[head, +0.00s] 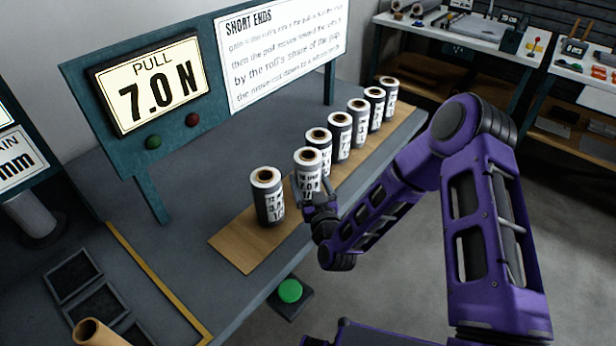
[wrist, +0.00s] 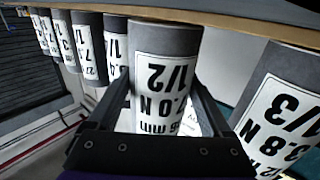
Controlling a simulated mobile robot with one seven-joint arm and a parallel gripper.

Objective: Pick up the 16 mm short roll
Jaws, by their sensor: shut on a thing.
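The roll in my gripper (head: 318,196) is a grey upright cylinder (head: 308,165) with a white label and a brown core. In the wrist view, which is upside down, this roll (wrist: 165,75) stands between the two fingers, and its label reads 7.0 N and 1/2. Its mm figure is partly hidden and I cannot read it surely. The roll sits slightly forward of the row, towards my arm. I cannot tell whether its base touches the wooden board (head: 236,246).
Several more rolls (head: 340,135) stand in a row behind. A sign reads PULL 7.0 N (head: 155,85). A green button (head: 290,291) lies below the bench edge.

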